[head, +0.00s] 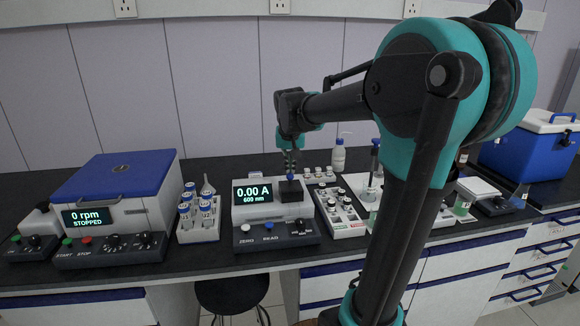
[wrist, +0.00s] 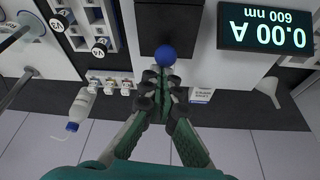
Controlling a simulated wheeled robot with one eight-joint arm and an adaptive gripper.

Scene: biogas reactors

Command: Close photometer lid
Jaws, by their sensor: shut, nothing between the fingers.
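The photometer (head: 265,212) stands on the bench with its display (head: 253,194) reading 0.00 A, 600 nm. A black lid part (head: 292,191) with a blue knob is on its top, right of the display. In the wrist view, the black part (wrist: 170,22) and its blue knob (wrist: 165,55) appear at the top, beside the display (wrist: 265,27). I cannot tell how far the lid is open. My gripper (head: 291,173) points down over it; in the wrist view its fingers (wrist: 163,76) are together, empty, right by the knob. Contact is unclear.
Left of the photometer are a rack of labelled vials (head: 198,218) and a blue-lidded centrifuge (head: 118,190). Right of it is a white tray of vials (head: 342,212). A wash bottle (head: 338,156) stands behind. A blue cooler (head: 530,145) stands far right.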

